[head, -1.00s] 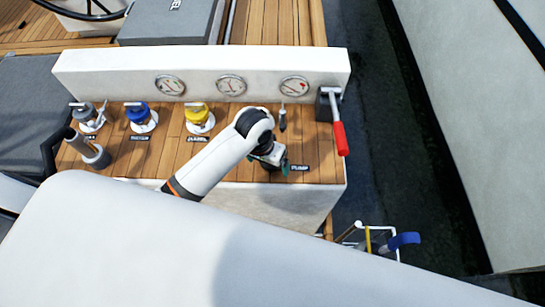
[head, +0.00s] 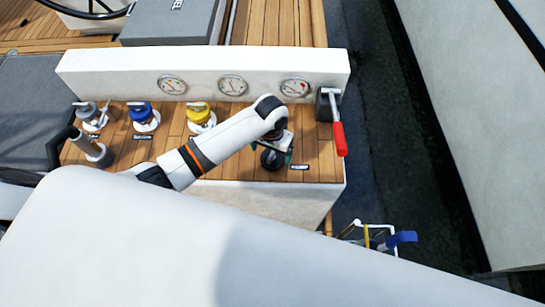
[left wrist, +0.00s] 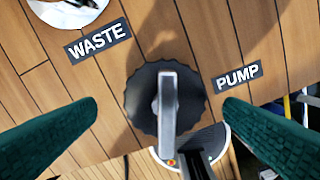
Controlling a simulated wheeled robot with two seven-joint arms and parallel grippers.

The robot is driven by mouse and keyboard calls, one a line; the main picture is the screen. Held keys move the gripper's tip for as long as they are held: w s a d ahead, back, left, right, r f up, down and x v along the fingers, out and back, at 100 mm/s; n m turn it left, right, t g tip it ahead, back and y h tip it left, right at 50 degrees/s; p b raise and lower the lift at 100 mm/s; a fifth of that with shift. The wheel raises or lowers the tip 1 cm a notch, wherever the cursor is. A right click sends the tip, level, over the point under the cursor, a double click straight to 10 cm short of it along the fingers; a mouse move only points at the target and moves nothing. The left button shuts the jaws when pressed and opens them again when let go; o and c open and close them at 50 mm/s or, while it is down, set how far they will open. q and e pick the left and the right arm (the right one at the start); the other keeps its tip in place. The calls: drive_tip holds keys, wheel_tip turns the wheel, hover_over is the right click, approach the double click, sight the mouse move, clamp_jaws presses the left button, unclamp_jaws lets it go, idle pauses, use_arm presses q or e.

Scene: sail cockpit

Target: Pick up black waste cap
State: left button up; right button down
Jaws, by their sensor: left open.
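The black waste cap (left wrist: 148,98) is a round disc with a notched rim and a grey bar handle across its top. In the left wrist view it sits over the wooden deck, between the WASTE label (left wrist: 97,41) and the PUMP label (left wrist: 237,76). In the head view the cap (head: 271,160) is partly hidden under my left gripper (head: 276,149). In the left wrist view my left gripper (left wrist: 163,108) is open, with a green finger on each side of the cap and a gap to both. My right gripper is not in view.
Grey, blue (head: 140,112) and yellow (head: 199,114) fittings stand on the deck to the left. A white gauge panel (head: 110,75) rises behind. A red-handled lever (head: 339,138) is at the right end. A white-rimmed plate (left wrist: 227,135) lies close below the cap.

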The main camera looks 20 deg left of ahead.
use_arm(q)
drive_tip(key=shift+d+f, duration=0.2)
drive_tip(key=shift+f, duration=1.7)
drive_tip(key=c, duration=1.2)
drive_tip(key=shift+o, duration=0.2)
drive_tip(key=shift+r, duration=0.1)
wheel_tip(320, 180, up, 10)
drive_tip(key=shift+r, duration=0.1)
wheel_tip(320, 180, up, 3)
drive_tip(key=p, duration=0.5)
drive_tip(key=shift+f, duration=0.2)
